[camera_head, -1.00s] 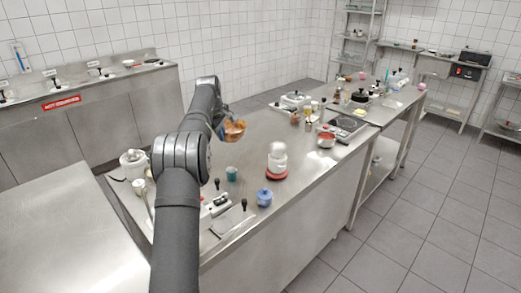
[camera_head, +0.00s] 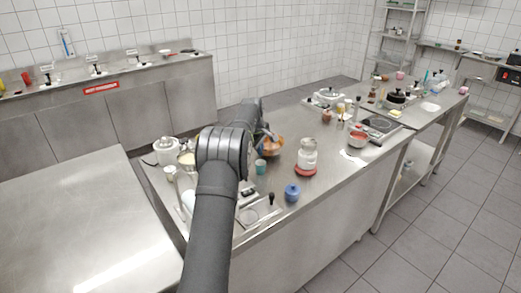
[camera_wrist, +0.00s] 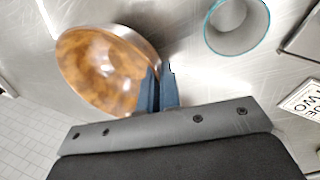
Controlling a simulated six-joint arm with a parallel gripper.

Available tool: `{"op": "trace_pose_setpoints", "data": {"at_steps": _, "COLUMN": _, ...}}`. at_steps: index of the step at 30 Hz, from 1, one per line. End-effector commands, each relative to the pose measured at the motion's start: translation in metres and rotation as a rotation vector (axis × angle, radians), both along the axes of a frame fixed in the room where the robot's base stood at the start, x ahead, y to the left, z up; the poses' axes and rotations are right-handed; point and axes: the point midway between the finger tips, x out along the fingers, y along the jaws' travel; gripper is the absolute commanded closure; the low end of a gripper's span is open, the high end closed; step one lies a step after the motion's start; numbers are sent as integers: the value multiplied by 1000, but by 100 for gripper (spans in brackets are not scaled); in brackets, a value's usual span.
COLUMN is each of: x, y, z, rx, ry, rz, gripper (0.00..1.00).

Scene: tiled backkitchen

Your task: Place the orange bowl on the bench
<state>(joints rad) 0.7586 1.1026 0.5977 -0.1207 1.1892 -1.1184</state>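The orange bowl (camera_head: 272,147) is at my gripper (camera_head: 262,136), over the steel bench (camera_head: 325,165) in the head view. In the wrist view the bowl (camera_wrist: 98,72) shows its mottled orange inside and pale rim. The two blue fingers of my gripper (camera_wrist: 158,88) are close together at the bowl's right rim, shut on it. The bowl looks tilted in the wrist view. I cannot tell whether its underside touches the bench. My arm hides part of the bench around it.
A teal cup (camera_head: 260,167) stands close to the bowl. A white jar on a red base (camera_head: 306,158) and a blue pot (camera_head: 292,192) stand nearby. A red pan (camera_head: 359,139) is farther right. Another steel counter (camera_head: 75,215) at the left is bare.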

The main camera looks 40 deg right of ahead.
Motion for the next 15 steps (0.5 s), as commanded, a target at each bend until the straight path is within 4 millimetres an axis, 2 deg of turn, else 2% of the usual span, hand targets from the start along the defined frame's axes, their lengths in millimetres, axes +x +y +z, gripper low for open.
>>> {"op": "trace_pose_setpoints", "data": {"at_steps": 7, "x": 0, "y": 0, "z": -2, "rx": -1, "ry": 0, "rz": 0, "gripper": 100}}
{"op": "trace_pose_setpoints", "data": {"at_steps": 11, "x": 0, "y": 0, "z": -3, "rx": 0, "ry": 0, "rz": 0, "gripper": 75}}
{"op": "trace_pose_setpoints", "data": {"at_steps": 15, "x": 0, "y": 0, "z": -2, "rx": 0, "ry": 0, "rz": 0, "gripper": 75}}
